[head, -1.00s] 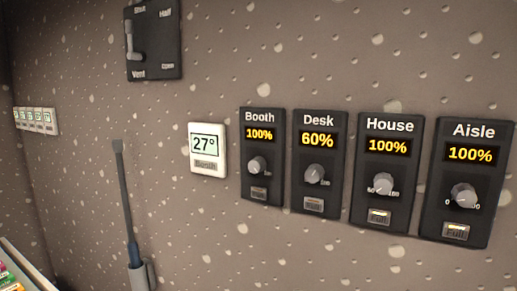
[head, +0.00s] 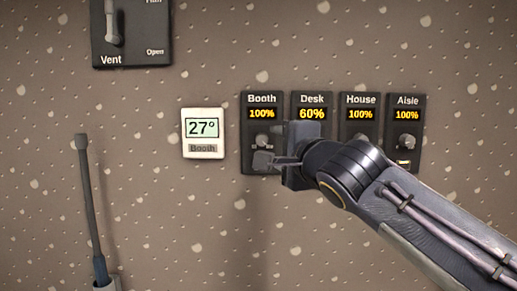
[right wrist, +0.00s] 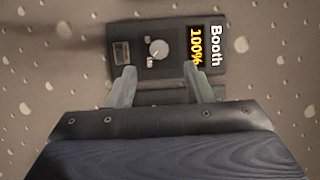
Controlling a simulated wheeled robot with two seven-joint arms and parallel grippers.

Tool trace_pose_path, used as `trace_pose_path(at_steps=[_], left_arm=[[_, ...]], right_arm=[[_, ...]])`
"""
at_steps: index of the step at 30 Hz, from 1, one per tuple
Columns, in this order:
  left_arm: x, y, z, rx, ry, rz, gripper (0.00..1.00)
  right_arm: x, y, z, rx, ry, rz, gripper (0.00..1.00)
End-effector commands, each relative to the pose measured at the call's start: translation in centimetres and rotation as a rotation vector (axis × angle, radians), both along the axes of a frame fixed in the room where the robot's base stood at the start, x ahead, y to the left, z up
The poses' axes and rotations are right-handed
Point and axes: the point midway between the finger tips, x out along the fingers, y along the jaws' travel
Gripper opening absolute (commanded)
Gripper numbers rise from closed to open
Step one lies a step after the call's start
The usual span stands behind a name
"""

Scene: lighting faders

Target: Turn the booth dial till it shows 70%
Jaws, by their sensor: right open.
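The booth panel (head: 262,97) is a dark plate on the wall, and its display (head: 262,114) reads 100%. Its round grey dial (head: 262,141) sits below the display. The right wrist view shows the same dial (right wrist: 159,49) and the 100% display (right wrist: 196,46) turned sideways. My right gripper (head: 270,160) is in front of the lower part of the booth panel. In the right wrist view its two fingers (right wrist: 158,82) are spread apart with nothing between them, and the dial lies just beyond the tips. My left gripper is not in view.
Desk (head: 311,98) at 60%, House (head: 360,99) and Aisle (head: 408,101), both at 100%, stand close to the right, partly behind my arm. A white 27° thermostat (head: 203,149) is at left. A vent lever panel (head: 131,50) is upper left.

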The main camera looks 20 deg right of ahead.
Motion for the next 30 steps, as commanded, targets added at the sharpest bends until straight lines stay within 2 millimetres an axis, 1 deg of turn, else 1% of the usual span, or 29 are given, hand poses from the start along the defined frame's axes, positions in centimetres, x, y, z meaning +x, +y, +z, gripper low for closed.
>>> trace_pose_path(at_steps=[1,6,12,18,24,25,26,30], left_arm=[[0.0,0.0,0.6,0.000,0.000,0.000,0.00],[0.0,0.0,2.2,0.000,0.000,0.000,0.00],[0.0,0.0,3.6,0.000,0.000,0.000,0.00],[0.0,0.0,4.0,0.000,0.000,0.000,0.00],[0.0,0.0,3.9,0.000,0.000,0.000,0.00],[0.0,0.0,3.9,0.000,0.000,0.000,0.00],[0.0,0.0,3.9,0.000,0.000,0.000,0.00],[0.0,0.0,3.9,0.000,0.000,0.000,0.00]], right_arm=[[0.7,0.1,0.2,0.000,0.003,-0.001,0.47],[3.4,0.4,0.4,-0.003,0.006,-0.001,0.47],[6.1,0.7,0.2,-0.002,0.005,-0.001,0.47],[7.2,0.8,0.0,-0.001,0.004,0.000,0.47],[7.2,0.8,-0.1,0.000,0.003,-0.001,0.47],[7.2,0.8,-0.1,0.000,0.003,-0.001,0.46],[7.2,0.8,-0.1,0.000,0.003,0.000,0.42],[7.2,0.8,-0.1,0.000,0.003,-0.001,0.24]])
